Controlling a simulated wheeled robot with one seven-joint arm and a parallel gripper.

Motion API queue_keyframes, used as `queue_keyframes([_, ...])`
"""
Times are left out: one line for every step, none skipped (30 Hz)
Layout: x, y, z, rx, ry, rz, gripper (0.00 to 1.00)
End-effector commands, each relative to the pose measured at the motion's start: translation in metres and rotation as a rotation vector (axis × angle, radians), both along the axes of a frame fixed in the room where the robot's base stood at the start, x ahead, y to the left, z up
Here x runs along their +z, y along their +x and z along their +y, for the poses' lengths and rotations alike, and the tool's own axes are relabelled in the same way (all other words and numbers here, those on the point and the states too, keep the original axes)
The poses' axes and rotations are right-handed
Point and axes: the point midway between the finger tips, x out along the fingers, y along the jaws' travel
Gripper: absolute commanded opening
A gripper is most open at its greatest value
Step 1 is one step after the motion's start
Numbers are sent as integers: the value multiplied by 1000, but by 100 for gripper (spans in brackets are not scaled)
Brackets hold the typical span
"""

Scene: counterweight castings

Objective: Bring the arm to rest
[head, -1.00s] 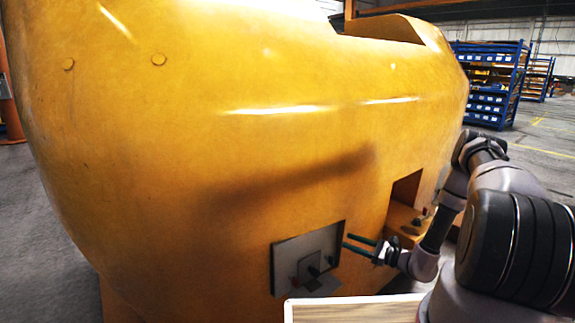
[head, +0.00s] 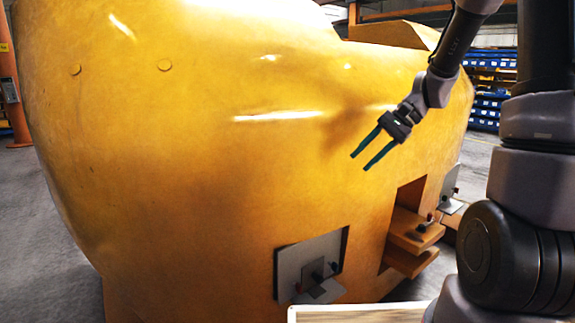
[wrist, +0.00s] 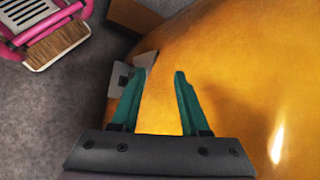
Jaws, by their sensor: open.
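My gripper (head: 366,161) is raised in front of the upper right part of the big yellow casting (head: 200,190). Its two green fingers are apart, with nothing between them, and they point down and to the left in the head view. In the wrist view the open gripper (wrist: 155,88) shows over the curved yellow casting (wrist: 235,60). I cannot tell how far the fingertips are from the casting's surface.
A grey plate with small fittings (head: 310,262) sits in the casting's low front recess. An orange ledge (head: 415,228) juts from an opening to its right. A wooden-topped tray (head: 350,315) is at the bottom edge. Blue shelving (head: 490,105) stands behind at right.

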Motion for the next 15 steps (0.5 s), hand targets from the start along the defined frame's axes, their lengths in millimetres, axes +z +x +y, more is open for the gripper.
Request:
queue_keyframes([17,-12,0,18,-52,-48,45])
queue_keyframes([25,-18,-1,29,-83,-74,45])
queue_keyframes([35,-27,-3,39,-122,-106,45])
queue_keyframes([42,-33,-4,47,-152,-133,45])
queue_keyframes([49,-40,-5,53,-180,-158,45])
queue_keyframes([58,-49,-7,60,-219,-194,45])
queue_keyframes([65,-55,-9,65,-245,-221,45])
queue_keyframes([71,-62,-11,69,-274,-250,45])
queue_keyframes([80,-71,-13,74,-309,-288,45])
queue_keyframes([86,-77,-15,74,-334,-317,45])
queue_keyframes([92,-84,-17,77,-360,-347,45])
queue_keyframes([99,-93,-20,78,-393,-387,45])
queue_keyframes([105,-99,-22,78,-417,-418,45])
queue_keyframes([111,-106,-24,77,-439,-450,45])
queue_keyframes([117,-114,-28,75,-469,-490,45])
